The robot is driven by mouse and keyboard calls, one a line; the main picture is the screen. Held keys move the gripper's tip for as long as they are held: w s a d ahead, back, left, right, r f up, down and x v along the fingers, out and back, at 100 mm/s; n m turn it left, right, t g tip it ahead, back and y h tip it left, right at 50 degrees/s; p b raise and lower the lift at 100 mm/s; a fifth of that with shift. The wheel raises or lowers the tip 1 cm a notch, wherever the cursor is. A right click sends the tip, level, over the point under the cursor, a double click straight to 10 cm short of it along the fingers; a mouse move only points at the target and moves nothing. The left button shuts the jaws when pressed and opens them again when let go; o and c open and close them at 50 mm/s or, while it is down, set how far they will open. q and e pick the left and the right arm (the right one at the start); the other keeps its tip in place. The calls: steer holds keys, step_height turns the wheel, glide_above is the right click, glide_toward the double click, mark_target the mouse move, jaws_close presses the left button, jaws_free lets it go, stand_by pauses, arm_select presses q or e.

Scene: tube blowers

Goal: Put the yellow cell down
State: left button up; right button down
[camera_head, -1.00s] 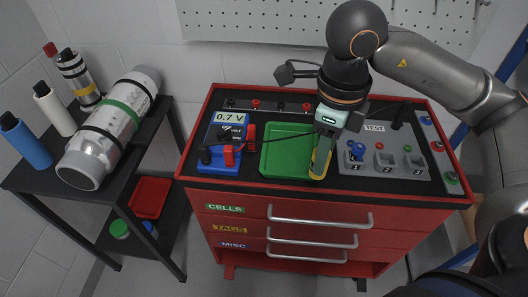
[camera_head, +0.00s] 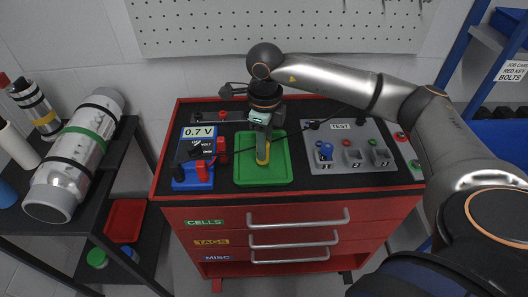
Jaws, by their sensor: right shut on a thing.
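The yellow cell (camera_head: 263,155) is upright in the jaws of my right gripper (camera_head: 262,128), over the middle of the green tray (camera_head: 279,177). Its upper part is hidden by the gripper, which is shut on it. I cannot tell whether its lower end touches the tray floor. The green tray lies on the top of the red cabinet (camera_head: 170,137). My left gripper is out of view.
A blue meter (camera_head: 195,176) reading 0.7 V, with red and black parts, stands just left of the tray. The grey TEST panel (camera_head: 335,140) with numbered sockets and a blue part (camera_head: 326,150) is to its right. A black rack with cylinders (camera_head: 80,150) stands at left.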

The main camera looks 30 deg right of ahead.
steer(key=shift+w+f, duration=0.25)
step_height(320, 180, down, 2)
steer(key=shift+d+f+p, duration=0.15)
steer(key=shift+f+p, duration=0.05)
steer(key=shift+p, duration=0.1)
steer(key=shift+f, duration=0.5)
steer(key=c, duration=1)
jaws_free()
steer(key=shift+f, duration=0.2)
steer(key=o, duration=0.5)
steer(key=shift+r, duration=0.1)
steer(key=shift+c, duration=0.2)
